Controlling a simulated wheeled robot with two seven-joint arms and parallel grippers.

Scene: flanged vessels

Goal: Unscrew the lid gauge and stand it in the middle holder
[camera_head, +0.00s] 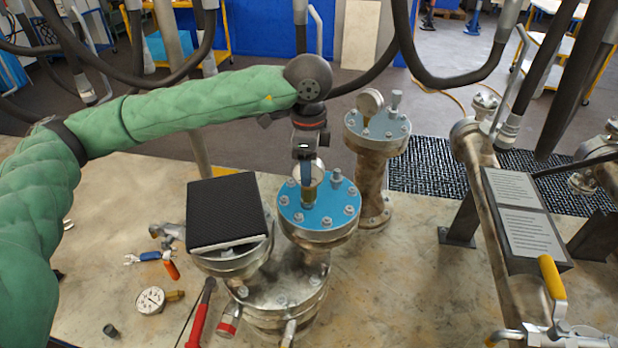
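The lid gauge (317,178) stands upright on the blue lid (330,212) of the middle flanged vessel. Its round dial is partly covered by my gripper. My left arm, in a green quilted sleeve, comes in from the left, and my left gripper (308,172) points straight down at the gauge. The fingers overlap the dial, and I cannot tell whether they are closed on it. My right gripper is not in view. I cannot make out a middle holder with certainty.
A black pad (226,208) lies on the flange left of the blue lid. Another gauge (151,300), blue- and orange-handled tools and a red-handled tool (197,325) lie at the left front. A taller flanged vessel (378,128) with its own gauge stands behind right. Hoses hang overhead.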

